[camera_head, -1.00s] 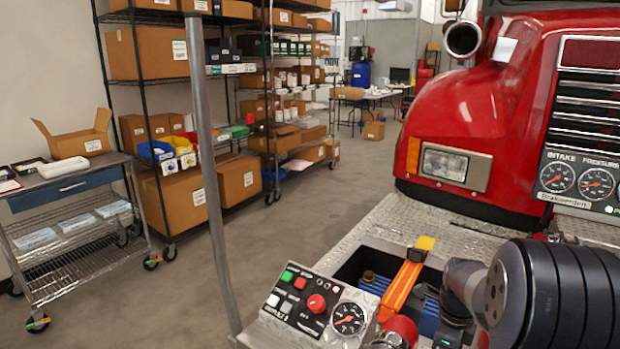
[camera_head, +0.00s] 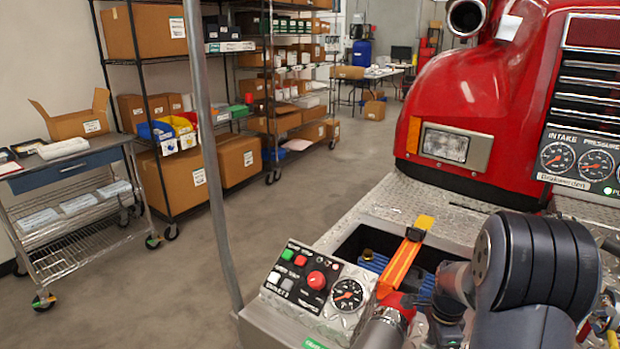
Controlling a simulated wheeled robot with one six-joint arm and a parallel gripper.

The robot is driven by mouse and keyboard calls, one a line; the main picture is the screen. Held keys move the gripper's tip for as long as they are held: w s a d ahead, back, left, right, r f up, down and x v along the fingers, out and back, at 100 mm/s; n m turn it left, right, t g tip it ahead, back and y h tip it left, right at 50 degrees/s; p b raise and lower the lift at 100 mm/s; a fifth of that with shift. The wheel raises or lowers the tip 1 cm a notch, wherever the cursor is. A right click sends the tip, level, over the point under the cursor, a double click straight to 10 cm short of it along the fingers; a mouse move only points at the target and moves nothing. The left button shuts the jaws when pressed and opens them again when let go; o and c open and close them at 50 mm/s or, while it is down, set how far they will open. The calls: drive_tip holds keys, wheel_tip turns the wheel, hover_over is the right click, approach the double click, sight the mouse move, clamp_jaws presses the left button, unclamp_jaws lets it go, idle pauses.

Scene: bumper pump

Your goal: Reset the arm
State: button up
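My arm's dark, rounded links (camera_head: 535,265) fill the lower right of the head view, over the truck's bumper. A smaller grey and dark wrist part (camera_head: 450,285) sits left of them, beside the open bumper well. My gripper's fingers cannot be made out behind and below these links, so whether it is open or shut does not show. I see nothing held.
The diamond-plate bumper (camera_head: 375,215) has an open well with an orange strap (camera_head: 402,262) across it. A control panel (camera_head: 305,275) with buttons and a gauge stands left. A grey pole (camera_head: 208,170) rises nearby. The red truck (camera_head: 470,100) is behind.

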drive_tip(key=n, duration=0.3)
drive_tip(key=shift+n, duration=0.3)
idle(0.4)
